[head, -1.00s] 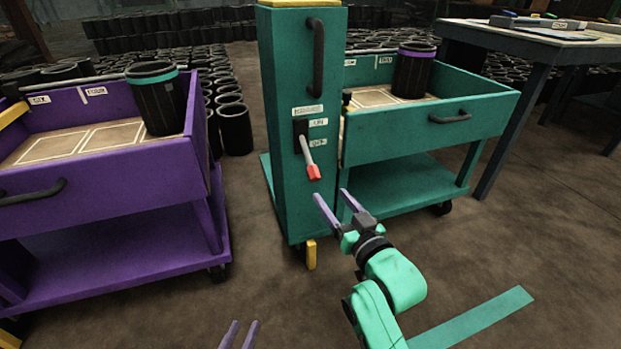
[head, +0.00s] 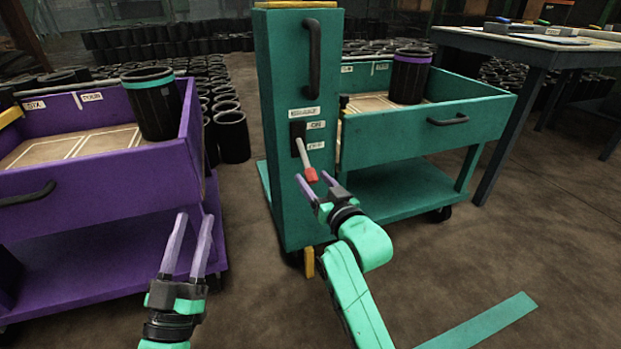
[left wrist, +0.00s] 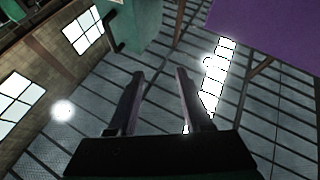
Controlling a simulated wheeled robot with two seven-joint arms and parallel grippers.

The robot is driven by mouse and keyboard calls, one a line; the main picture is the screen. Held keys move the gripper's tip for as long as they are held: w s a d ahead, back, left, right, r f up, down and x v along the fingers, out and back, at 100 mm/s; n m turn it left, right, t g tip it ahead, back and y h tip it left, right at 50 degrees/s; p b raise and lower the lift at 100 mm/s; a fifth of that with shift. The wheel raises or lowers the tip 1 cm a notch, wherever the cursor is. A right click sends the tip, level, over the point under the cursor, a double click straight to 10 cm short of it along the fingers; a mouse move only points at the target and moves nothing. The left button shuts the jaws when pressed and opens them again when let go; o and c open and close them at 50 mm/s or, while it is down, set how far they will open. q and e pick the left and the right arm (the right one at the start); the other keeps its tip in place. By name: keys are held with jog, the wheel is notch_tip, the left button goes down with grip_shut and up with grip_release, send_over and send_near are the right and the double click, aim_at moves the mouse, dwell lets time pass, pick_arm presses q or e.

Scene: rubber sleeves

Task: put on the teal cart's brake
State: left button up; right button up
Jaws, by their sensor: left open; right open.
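The teal cart (head: 430,135) stands right of centre, with a tall teal post (head: 285,190) at its left end. On the post, a brake lever with a red tip (head: 311,174) hangs slanting downward from a dark slot. An "ON" label (head: 317,125) sits beside the slot's upper part, and another label (head: 316,145), too small to read surely, sits below it. My right gripper (head: 316,180) is open, its fingertips close to the red tip; I cannot tell whether they touch. My left gripper (head: 193,215) is open and empty before the purple cart, and also shows in the left wrist view (left wrist: 158,73).
A purple cart (head: 90,180) stands at left, bearing a black sleeve with a teal band (head: 153,105). A purple-banded sleeve (head: 410,78) stands in the teal cart's tray. A yellow piece (head: 309,262) is at the post's foot. A table (head: 540,52) is at back right.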

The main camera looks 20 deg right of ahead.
jog(key=shift+w+a+b, duration=0.2)
jog(key=shift+w+b, duration=0.15)
jog(key=shift+w, duration=0.85)
pick_arm(q)
notch_tip(320, 180, up, 8)
jog(key=s+a+m+t+h, duration=0.1)
jog(key=t, duration=0.1)
jog(key=shift+s, duration=0.35)
jog(key=shift+a+r, duration=0.1)
pick_arm(e)
jog(key=shift+c, duration=0.4)
grip_shut()
